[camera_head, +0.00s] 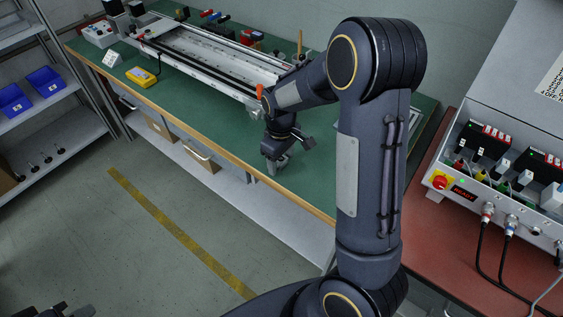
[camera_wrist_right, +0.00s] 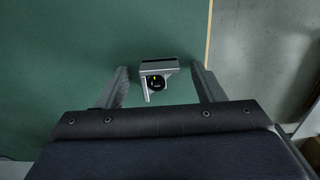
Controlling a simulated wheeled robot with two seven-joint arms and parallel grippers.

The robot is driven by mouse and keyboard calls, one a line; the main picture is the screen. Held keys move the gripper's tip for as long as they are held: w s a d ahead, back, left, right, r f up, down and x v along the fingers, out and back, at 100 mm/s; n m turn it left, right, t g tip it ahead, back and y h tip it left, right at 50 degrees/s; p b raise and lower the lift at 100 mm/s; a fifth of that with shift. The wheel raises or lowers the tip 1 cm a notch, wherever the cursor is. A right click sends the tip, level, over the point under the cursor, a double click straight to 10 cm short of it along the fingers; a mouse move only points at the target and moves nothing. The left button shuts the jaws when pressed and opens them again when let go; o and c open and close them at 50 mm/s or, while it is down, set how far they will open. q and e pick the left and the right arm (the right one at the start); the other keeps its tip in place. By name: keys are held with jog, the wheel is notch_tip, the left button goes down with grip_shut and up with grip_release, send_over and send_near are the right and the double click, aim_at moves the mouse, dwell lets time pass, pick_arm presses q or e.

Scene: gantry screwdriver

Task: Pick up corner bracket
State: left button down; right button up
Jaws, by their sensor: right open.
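The corner bracket (camera_wrist_right: 160,67) is a small light-grey angled piece with a dark round part bearing a yellow mark. It shows in the right wrist view on the green tabletop (camera_wrist_right: 60,60), between the fingers of my right gripper (camera_wrist_right: 163,80). The fingers are spread, with a gap on each side of the bracket. In the head view my right gripper (camera_head: 276,166) points down over the front edge area of the green table, and I cannot make out the bracket clearly there. My left gripper (camera_head: 65,312) is only partly seen at the bottom left edge.
A long metal gantry frame (camera_head: 205,55) lies along the table behind my right arm. A yellow device (camera_head: 141,77) stands left of it. A red-topped bench (camera_head: 440,235) with a control box (camera_head: 500,190) is at right. Shelves with blue bins (camera_head: 46,79) stand at left.

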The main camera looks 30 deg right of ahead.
jog(key=shift+c, duration=0.4)
jog(key=c, duration=1)
